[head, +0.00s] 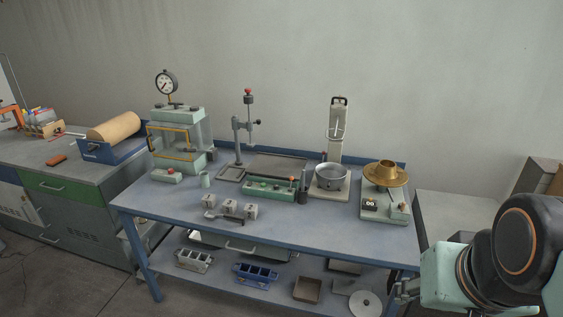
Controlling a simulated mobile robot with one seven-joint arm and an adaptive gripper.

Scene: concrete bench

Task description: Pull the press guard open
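The press (178,113) stands at the left end of the blue bench, with a pale green body and a round dial gauge (166,83) on top. Its guard (189,142) is a clear panel with a yellow frame across the front and looks shut. My arm comes in at the lower right, far from the press. A small grey part at its end, seemingly my gripper (404,291), shows beside the bench's right front corner. It is small and partly hidden, so its finger opening cannot be made out. It touches nothing that I can see on the bench top.
On the blue bench (290,226) stand a green control box (270,189), a steel pan (331,177), a brass-topped scale (385,173) and small grey cubes (229,206). A lower shelf holds moulds (255,272). The bench's front left is clear.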

